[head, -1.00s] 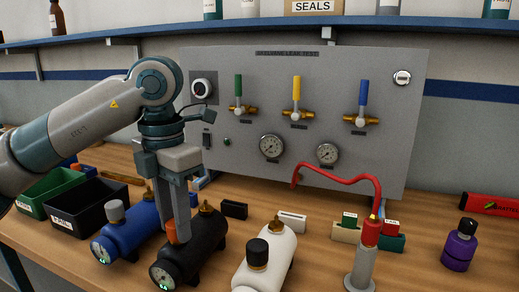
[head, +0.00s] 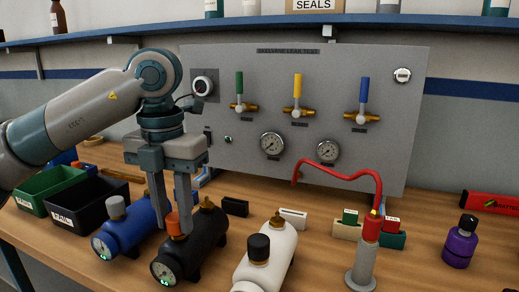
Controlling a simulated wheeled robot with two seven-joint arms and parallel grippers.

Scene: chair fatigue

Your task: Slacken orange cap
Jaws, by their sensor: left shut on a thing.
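The orange cap (head: 173,224) sits on top of the black cylinder (head: 205,236), which lies on the bench with its gauge end toward me. My left gripper (head: 174,229) points down from above, with one finger on each side of the orange cap. It is shut on the cap. The fingers hide part of the cap's sides, and I cannot tell how far it is unscrewed. My right gripper is not in view.
A blue cylinder (head: 139,227) with a grey cap is close on the left, and a white cylinder (head: 276,252) with a black cap is on the right. Green and black bins (head: 88,208) stand at left. The gauge panel (head: 330,120) rises behind.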

